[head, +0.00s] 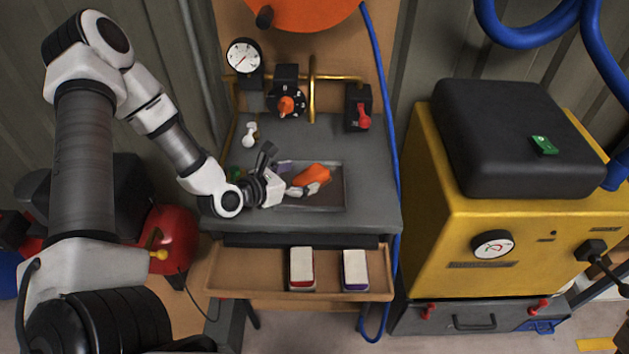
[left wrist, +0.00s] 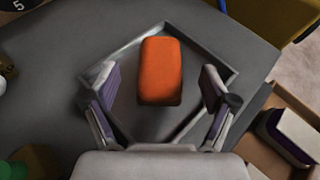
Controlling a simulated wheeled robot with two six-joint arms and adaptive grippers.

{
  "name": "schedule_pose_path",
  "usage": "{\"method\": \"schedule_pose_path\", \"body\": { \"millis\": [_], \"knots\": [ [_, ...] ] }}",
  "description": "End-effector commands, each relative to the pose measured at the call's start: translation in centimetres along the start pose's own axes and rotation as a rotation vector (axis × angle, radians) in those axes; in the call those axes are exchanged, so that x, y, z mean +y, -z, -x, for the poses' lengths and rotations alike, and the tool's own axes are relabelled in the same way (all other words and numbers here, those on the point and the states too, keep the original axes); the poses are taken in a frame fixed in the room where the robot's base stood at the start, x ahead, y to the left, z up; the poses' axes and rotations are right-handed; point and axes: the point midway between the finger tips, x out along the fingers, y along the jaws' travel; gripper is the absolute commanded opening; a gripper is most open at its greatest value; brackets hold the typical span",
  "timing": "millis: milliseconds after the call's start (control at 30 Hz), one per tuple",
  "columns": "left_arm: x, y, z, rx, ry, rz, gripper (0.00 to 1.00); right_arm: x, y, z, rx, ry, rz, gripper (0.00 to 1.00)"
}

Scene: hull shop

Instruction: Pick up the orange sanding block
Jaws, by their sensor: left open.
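The orange sanding block (head: 312,175) lies in a shallow grey tray (head: 337,199) on the grey workbench. My left gripper (head: 294,180) is low over the tray's left part, close to the block. In the left wrist view the orange block (left wrist: 160,71) lies ahead of my open left gripper (left wrist: 158,102), centred between its two fingers, with clear space on both sides. The tray (left wrist: 213,54) shows around it there. My right gripper is not in view.
An open drawer (head: 233,279) below the bench holds a red-edged block (head: 302,268) and a purple-edged block (head: 355,270). A gauge (head: 244,56), a dial box (head: 287,103) and a red-levered box (head: 358,109) stand behind. A yellow machine (head: 433,230) is to the right.

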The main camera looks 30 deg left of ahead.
Motion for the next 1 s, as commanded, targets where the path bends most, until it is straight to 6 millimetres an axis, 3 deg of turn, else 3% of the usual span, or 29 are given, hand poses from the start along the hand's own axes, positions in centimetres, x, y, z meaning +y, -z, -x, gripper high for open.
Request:
{"method": "schedule_pose_path", "body": {
  "millis": [333,600,800,1000],
  "knots": [
    [-0.1,0.4,-4.7,0.003,0.002,-0.005,0.85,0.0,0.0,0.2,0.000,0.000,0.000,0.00],
    [-0.1,0.3,-5.2,0.000,0.000,0.001,0.85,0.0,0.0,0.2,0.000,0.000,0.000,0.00],
    [-0.1,0.3,-5.2,0.001,0.001,0.001,0.19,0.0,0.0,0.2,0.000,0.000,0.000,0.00],
    [-0.1,0.4,-5.2,0.001,0.001,0.000,0.13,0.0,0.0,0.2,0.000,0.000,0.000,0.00]
  ]
}}
